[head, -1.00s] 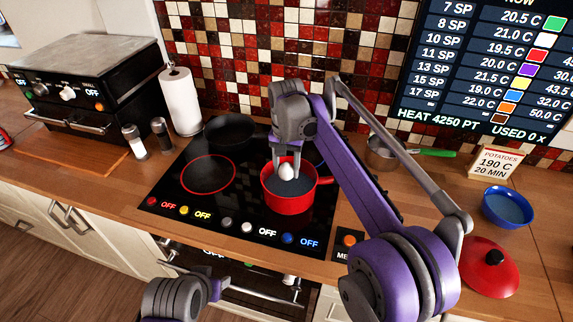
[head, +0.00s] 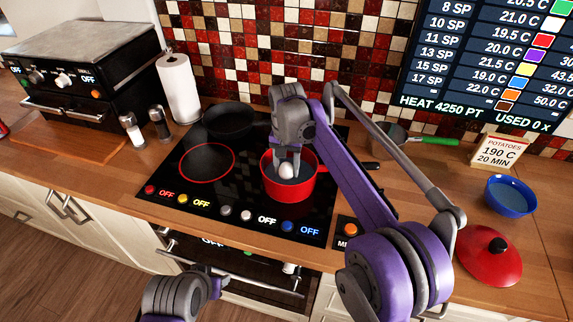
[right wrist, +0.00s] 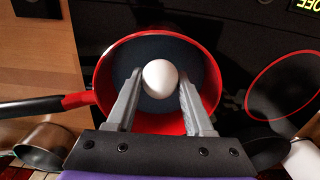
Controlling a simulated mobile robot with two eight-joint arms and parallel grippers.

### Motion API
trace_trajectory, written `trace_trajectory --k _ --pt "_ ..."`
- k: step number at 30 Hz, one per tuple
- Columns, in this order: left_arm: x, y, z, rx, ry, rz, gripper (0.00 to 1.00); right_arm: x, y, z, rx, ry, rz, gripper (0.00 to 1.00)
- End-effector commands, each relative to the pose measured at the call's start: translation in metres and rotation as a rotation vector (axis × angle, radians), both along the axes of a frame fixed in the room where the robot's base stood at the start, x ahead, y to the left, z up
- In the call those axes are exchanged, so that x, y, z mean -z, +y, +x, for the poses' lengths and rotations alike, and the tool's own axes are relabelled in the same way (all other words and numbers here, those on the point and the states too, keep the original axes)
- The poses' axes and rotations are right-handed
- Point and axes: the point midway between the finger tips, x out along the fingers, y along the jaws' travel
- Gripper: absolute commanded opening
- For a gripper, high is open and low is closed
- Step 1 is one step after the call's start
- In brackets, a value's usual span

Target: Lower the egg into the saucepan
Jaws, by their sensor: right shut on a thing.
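The white egg (head: 286,171) is held between the fingers of my right gripper (head: 286,160), inside the rim of the red saucepan (head: 290,196). The saucepan stands on the right part of the black cooktop and holds dark bluish water. In the right wrist view the egg (right wrist: 160,79) sits between the two grey fingertips (right wrist: 158,92), over the middle of the saucepan (right wrist: 104,75). I cannot tell whether the egg touches the water. Part of my left arm shows at the bottom of the head view; its fingers do not show.
A dark frying pan (head: 229,119) stands at the back left of the cooktop (head: 230,222). A red lid (head: 490,268) and a blue bowl (head: 511,197) are on the right counter. Salt and pepper shakers and a paper roll (head: 179,88) stand left. The saucepan's handle points right.

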Motion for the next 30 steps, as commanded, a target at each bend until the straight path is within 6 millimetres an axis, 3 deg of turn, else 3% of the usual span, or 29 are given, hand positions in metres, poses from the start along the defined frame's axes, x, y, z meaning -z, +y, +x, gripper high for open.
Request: trace_trajectory --k 30 --pt "0.0049 0.0000 -0.0020 0.000 0.004 0.000 0.50 0.0086 0.0000 0.0000 0.000 0.000 0.000 0.00"
